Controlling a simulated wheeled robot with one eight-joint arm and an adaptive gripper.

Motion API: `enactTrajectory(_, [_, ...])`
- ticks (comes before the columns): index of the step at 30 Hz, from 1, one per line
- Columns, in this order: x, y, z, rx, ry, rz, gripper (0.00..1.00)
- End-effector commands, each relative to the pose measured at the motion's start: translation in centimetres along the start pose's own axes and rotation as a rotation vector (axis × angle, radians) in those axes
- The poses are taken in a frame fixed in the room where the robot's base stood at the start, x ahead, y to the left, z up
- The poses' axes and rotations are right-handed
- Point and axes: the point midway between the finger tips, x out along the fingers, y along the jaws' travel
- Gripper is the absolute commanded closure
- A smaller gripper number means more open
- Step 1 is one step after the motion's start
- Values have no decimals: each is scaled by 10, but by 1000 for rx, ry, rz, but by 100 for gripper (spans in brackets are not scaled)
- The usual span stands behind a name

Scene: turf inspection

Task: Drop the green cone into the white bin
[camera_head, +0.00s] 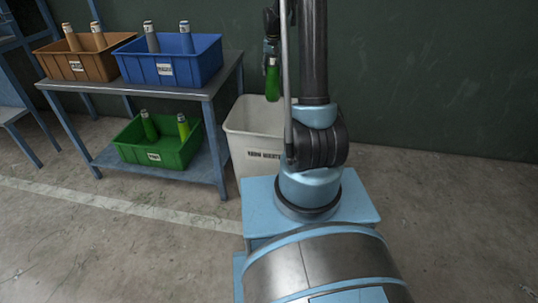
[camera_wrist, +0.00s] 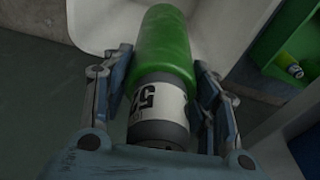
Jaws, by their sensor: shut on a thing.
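A green cone (camera_head: 272,82) with a white label is in my gripper (camera_head: 271,52), hanging over the open top of the white bin (camera_head: 250,150). In the wrist view my gripper (camera_wrist: 163,88) is shut around the labelled end of the green cone (camera_wrist: 163,45), with a finger on each side. The green end points away from the gripper, toward the white bin (camera_wrist: 95,22) behind it. The bin stands on the floor with dark lettering on its front. My arm hides its right part, and its inside is mostly hidden.
A metal rack (camera_head: 135,88) stands left of the bin. It carries a brown crate (camera_head: 78,65) and a blue crate (camera_head: 185,68) above, and a green crate (camera_head: 165,157) below, each with two cones. A dark green wall is behind. Floor at right is clear.

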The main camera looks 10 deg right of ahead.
Motion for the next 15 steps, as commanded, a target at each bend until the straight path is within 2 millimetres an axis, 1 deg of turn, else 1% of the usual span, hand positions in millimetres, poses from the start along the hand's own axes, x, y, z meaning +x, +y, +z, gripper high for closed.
enactTrajectory(1, [15,1,7,-22,0,-3,88])
enactTrajectory(3, [33,3,18,-57,0,-9,88])
enactTrajectory(6, [56,5,32,-104,0,-16,88])
enactTrajectory(10, [76,7,47,-147,0,-23,88])
enactTrajectory(15, [88,9,57,-172,1,-26,88])
